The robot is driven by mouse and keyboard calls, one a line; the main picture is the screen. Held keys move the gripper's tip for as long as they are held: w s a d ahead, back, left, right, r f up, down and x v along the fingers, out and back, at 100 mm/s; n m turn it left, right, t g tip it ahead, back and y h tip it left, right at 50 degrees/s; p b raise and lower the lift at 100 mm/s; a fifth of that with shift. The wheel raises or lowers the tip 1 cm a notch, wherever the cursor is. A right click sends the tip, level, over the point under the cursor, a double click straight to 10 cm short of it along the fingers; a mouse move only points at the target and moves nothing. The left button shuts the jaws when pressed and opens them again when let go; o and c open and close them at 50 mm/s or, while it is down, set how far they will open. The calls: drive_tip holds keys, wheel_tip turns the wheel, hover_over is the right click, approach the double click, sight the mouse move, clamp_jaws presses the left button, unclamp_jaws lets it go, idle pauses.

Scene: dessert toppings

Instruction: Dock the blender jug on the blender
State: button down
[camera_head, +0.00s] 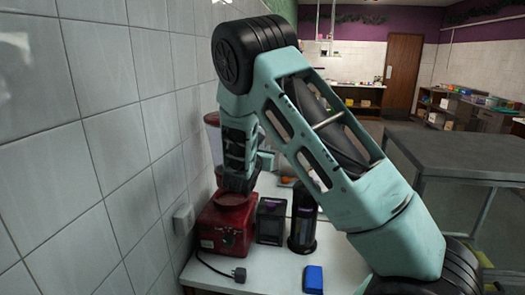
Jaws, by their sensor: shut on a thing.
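The red blender base (225,230) stands on the white counter against the tiled wall, with its dial facing me. My gripper (264,161) is mostly hidden behind my black wrist, over the base, and is shut on the jug. The contact between fingers and jug is hidden. The jug's lower end is also hidden, so I cannot tell whether it touches the base.
A dark box-shaped container (271,221) and a black cylindrical appliance (303,222) stand right of the base. A blue block (313,279) lies near the counter's front. A black cable with a plug (239,275) lies before the base. A grey table (460,153) is at right.

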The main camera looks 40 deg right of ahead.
drive_tip(key=shift+f, duration=0.15)
drive_tip(key=shift+f+b, duration=1.6)
drive_tip(key=shift+f, duration=1.1)
drive_tip(key=shift+a+b, duration=0.1)
drive_tip(key=shift+b, duration=0.35)
drive_tip(key=shift+f+b, duration=0.5)
drive_tip(key=shift+f, duration=0.1)
drive_tip(key=c, duration=1.6)
unclamp_jaws()
drive_tip(key=shift+v, duration=5.55)
drive_tip(key=shift+s+f, duration=0.1)
